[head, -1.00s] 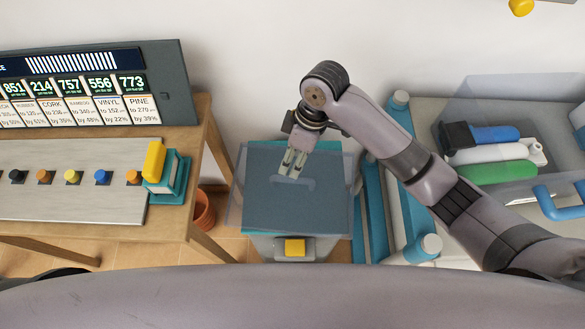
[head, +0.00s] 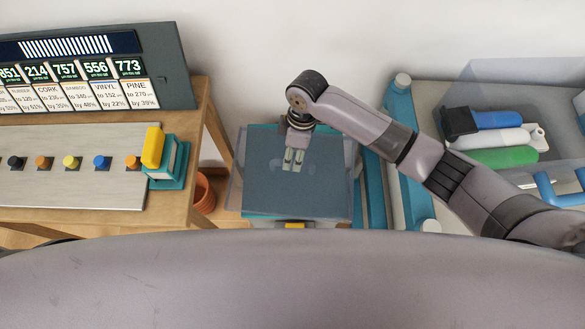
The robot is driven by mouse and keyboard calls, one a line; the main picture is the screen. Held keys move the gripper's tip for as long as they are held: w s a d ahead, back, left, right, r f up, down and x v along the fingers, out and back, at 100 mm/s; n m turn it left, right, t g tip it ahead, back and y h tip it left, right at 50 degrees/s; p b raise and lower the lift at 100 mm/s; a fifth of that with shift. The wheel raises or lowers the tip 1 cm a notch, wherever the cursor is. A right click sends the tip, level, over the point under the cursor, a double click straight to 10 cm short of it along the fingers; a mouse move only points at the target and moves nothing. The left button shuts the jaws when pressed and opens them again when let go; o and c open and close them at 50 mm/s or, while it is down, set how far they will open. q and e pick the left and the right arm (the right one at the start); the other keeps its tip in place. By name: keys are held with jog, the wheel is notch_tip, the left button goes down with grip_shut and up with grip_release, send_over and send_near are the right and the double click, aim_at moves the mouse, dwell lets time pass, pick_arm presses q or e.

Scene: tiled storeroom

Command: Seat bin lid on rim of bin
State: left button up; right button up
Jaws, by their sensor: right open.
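The bin lid (head: 270,195) is a see-through grey-blue panel lying over the teal bin (head: 262,216), with its clear edges jutting out left and right. Strips of the bin's teal show along the lid's back and front edges. I cannot tell whether the lid touches the rim all round. My right gripper (head: 293,160) is open, pointing down over the middle of the lid at its low handle, which is faint and partly hidden by the fingers. I cannot tell whether they touch it. My left gripper is out of view.
A wooden table (head: 208,150) with a button panel (head: 70,180) and a display board stands on the left. A wall is behind.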

aim_at(293, 162)
jog(key=shift+s+a+f, duration=0.1)
jog(key=shift+s+f, duration=0.05)
jog(key=shift+f, duration=1.2)
jog(key=shift+s+a+f, duration=0.1)
jog(key=shift+f, duration=1.25)
jog(key=shift+c, duration=0.4)
grip_shut()
